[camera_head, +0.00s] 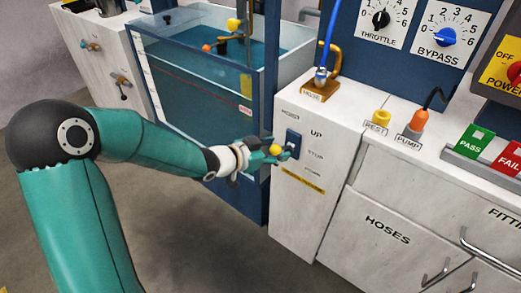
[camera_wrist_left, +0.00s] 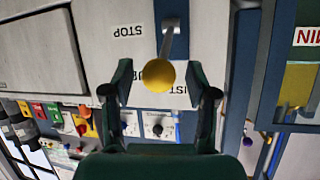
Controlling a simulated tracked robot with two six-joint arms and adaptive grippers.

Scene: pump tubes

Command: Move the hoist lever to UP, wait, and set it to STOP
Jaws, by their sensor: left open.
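The hoist lever has a yellow ball knob (camera_head: 275,149) on a short stem. It stands out from a dark blue plate (camera_head: 293,143) on the white cabinet front, beside the words HOIST, UP and STOP. My left gripper (camera_head: 271,151) is at the knob, with its fingers partly hiding it. In the left wrist view, which is upside down, the yellow knob (camera_wrist_left: 158,75) lies between the open, dark green fingers (camera_wrist_left: 160,87), with a gap on both sides. The grey stem (camera_wrist_left: 170,40) runs beside STOP. I cannot tell for sure which mark the lever points to. My right gripper is not in view.
A water tank (camera_head: 205,60) stands behind my left arm, with a blue post (camera_head: 268,100) close to the gripper. The white hoses cabinet (camera_head: 390,225) is to the right. Yellow and orange plugs (camera_head: 418,119) stand on the worktop. Floor space in front is clear.

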